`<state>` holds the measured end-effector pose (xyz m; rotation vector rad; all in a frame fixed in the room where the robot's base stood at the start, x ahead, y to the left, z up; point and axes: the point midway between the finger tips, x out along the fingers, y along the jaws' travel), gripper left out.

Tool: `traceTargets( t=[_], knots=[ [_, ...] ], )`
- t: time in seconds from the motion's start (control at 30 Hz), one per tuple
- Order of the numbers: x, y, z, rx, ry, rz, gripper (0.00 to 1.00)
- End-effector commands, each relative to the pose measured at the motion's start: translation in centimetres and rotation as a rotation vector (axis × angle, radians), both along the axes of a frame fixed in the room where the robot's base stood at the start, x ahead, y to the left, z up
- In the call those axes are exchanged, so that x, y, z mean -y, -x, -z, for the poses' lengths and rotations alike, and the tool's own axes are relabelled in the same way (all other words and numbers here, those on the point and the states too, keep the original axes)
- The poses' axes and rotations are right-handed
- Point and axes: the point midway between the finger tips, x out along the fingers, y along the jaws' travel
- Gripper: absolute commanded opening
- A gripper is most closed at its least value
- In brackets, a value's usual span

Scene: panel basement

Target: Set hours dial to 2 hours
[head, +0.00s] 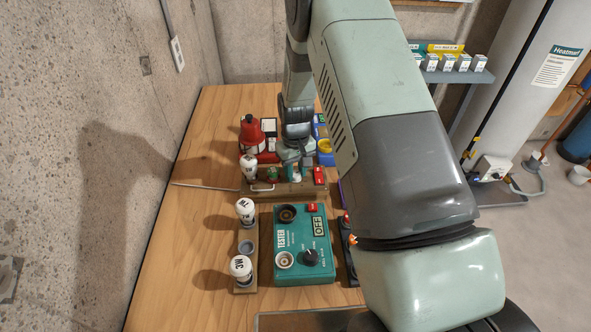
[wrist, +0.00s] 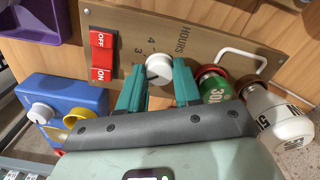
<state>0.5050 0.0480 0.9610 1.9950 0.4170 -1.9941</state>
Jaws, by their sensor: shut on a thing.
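The hours dial (wrist: 159,66) is a white round knob on a brown panel (wrist: 215,42) in the wrist view. The word HOURS and the numbers 4 and 3 are printed beside it. Lower numbers are covered by a finger or the knob, and no pointer mark shows clearly. My gripper (wrist: 159,82) has its two teal fingers on opposite sides of the knob, shut on it. In the head view my gripper (head: 295,163) is low over the same panel (head: 261,193), and my arm hides part of it.
A red OFF/ON rocker switch (wrist: 103,56) and a white handle (wrist: 241,59) flank the dial. Labelled bulbs (wrist: 278,115) and a blue box (wrist: 64,101) are close to the fingers. A teal tester (head: 303,245) stands nearer on the wooden table.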

Motion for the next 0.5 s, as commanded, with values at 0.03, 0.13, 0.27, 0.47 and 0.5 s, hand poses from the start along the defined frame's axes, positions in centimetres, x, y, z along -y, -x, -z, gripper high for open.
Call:
traceTargets(
  t=[0.03,0.13,0.27,0.47,0.5],
  knots=[
    [0.05,0.03,-0.04,-0.001,0.002,0.04,0.03],
    [0.03,0.03,-0.04,-0.001,0.002,0.126,0.03],
    [0.02,0.05,-0.04,-0.001,0.002,0.226,0.03],
    [0.05,0.04,-0.04,-0.002,0.002,0.341,0.03],
    [0.04,0.05,-0.04,-0.002,0.002,0.357,0.03]
  ],
)
